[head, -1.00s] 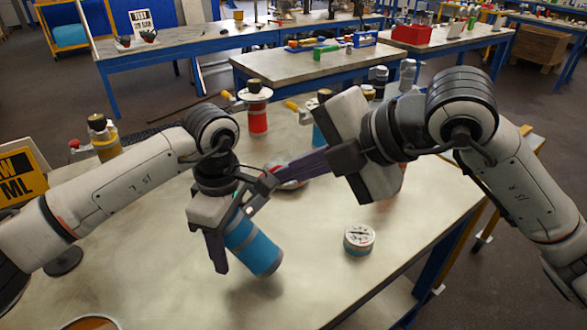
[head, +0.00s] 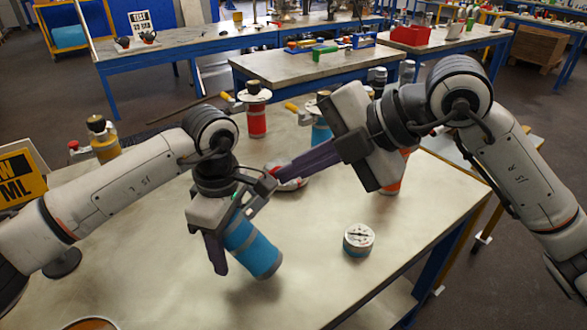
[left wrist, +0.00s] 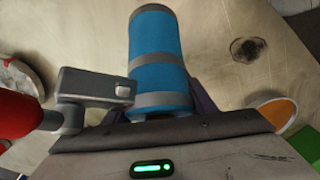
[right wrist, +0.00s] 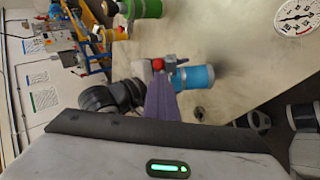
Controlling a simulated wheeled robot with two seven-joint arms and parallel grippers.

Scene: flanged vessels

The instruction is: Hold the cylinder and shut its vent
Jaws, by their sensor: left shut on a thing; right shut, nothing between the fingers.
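The blue cylinder (head: 253,248) with grey bands is tilted and held above the table by my left gripper (head: 222,235). It fills the upper middle of the left wrist view (left wrist: 157,55), where the fingers are mostly hidden behind it. A grey fitting (left wrist: 95,92) with a red part (left wrist: 15,115) sticks out beside the cylinder. In the right wrist view a red knob (right wrist: 158,64) shows next to the cylinder (right wrist: 195,78). My right gripper (head: 275,178) is shut and empty, its purple fingers pointing at the fitting. I cannot tell whether they touch it.
A round dial gauge (head: 358,240) stands on the table (head: 330,285) at right. A red vessel (head: 256,118), an orange-yellow vessel (head: 103,140) and a blue vessel (head: 321,130) stand toward the back. A red-and-white object (head: 292,183) lies behind my right fingers.

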